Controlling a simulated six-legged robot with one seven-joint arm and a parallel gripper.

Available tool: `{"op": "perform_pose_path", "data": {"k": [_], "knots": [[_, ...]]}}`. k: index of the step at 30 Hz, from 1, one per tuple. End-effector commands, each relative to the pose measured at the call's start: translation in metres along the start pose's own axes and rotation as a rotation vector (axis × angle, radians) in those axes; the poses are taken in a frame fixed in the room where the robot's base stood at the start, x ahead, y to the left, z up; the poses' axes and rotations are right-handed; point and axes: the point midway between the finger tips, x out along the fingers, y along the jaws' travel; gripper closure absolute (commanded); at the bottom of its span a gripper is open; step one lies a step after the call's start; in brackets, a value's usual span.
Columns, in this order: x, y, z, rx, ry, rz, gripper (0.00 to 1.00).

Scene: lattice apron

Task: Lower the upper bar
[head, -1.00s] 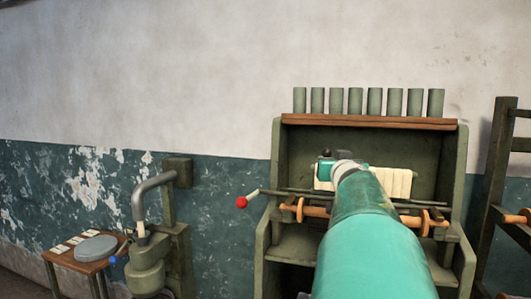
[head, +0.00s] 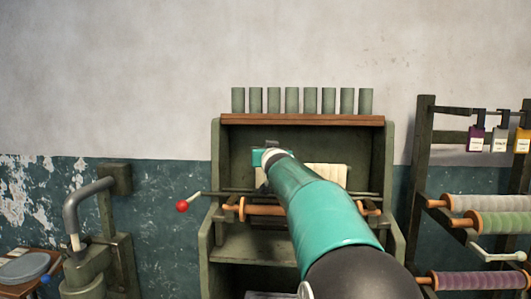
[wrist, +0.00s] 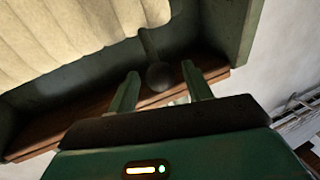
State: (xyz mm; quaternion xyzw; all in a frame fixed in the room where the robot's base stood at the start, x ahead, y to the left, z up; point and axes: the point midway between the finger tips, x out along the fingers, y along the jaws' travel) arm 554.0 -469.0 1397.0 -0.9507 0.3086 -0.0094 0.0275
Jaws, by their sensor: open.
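The olive cabinet (head: 217,150) stands against the wall with a cream slatted apron (head: 328,176) inside, partly hidden by my arm. A thin dark bar (head: 226,193) with a red knob (head: 182,206) at its left end crosses the front, above a wooden roller (head: 264,210). I cannot tell which bar is the upper one. My gripper (wrist: 160,82) is open; in the head view its teal end (head: 262,157) is before the cabinet's upper opening. In the wrist view a dark ball-ended lever (wrist: 157,76) shows between the fingertips; whether it touches them is unclear. The slatted apron (wrist: 60,35) is beyond.
Several green cups (head: 292,100) stand on the cabinet's wooden top shelf (head: 300,120). A rack (head: 423,150) with thread rolls (head: 495,223) and hanging tags is close on the right. A pipe-necked machine (head: 92,262) is on the left. Bare wall is above.

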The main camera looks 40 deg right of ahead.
Motion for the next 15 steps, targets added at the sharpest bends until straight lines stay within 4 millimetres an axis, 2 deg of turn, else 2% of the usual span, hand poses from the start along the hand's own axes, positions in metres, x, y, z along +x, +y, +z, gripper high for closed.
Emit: {"op": "perform_pose_path", "data": {"k": [4, 13, 15], "knots": [[0.0079, -0.0008, 0.001, -0.001, -0.001, -0.001, 0.5], [0.0092, -0.0007, 0.0007, -0.002, -0.001, 0.0, 0.5], [0.0091, -0.0006, 0.0007, -0.002, -0.001, 0.0, 0.62]]}}
